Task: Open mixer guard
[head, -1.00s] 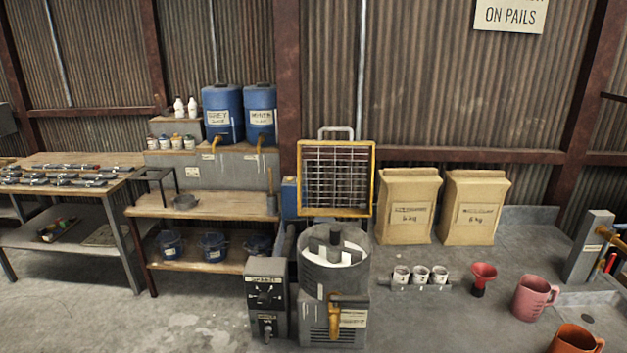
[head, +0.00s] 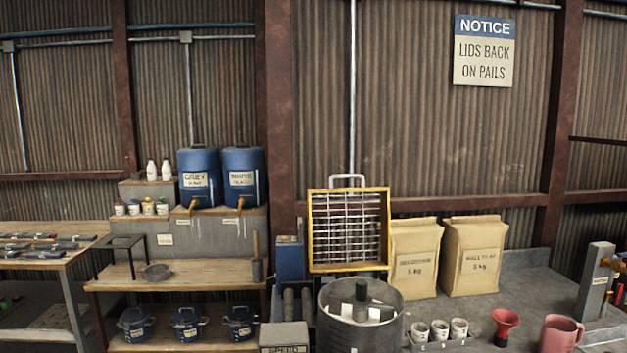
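The mixer guard (head: 349,231) is a yellow square frame with a wire grille and a grey handle (head: 348,179) on its top edge. It stands upright behind the mixer bowl (head: 331,328), tilted up off it, so the bowl's top is uncovered. White paddles and a dark hub (head: 361,296) show inside the bowl. The grey speed control box (head: 284,338) is at the lower left of the bowl, cut by the frame's bottom edge. Neither of my grippers is in the head view.
Two paper sacks (head: 474,256) stand right of the guard. Small white cups (head: 440,330), a red funnel (head: 504,325) and a pink jug (head: 560,334) are on the grey bench. Blue drums (head: 244,178) stand on the left shelf unit, with pails (head: 187,323) below.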

